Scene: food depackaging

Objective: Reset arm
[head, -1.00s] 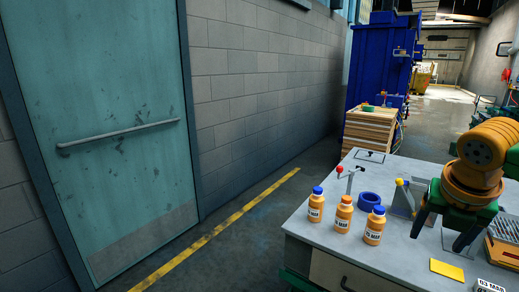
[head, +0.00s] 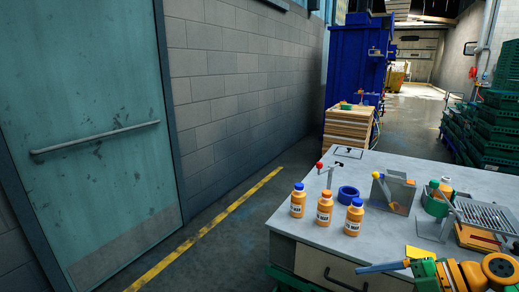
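My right gripper (head: 385,267) is low at the bottom right of the head view, at the front of the workbench (head: 300,228). A grey-blue finger points left from its green and orange body. Only one finger is clear, so its opening cannot be judged. I see nothing held in it. My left gripper is not in view.
A yellow card (head: 419,253) lies near my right gripper. Green crates (head: 492,130) are stacked beyond the bench.

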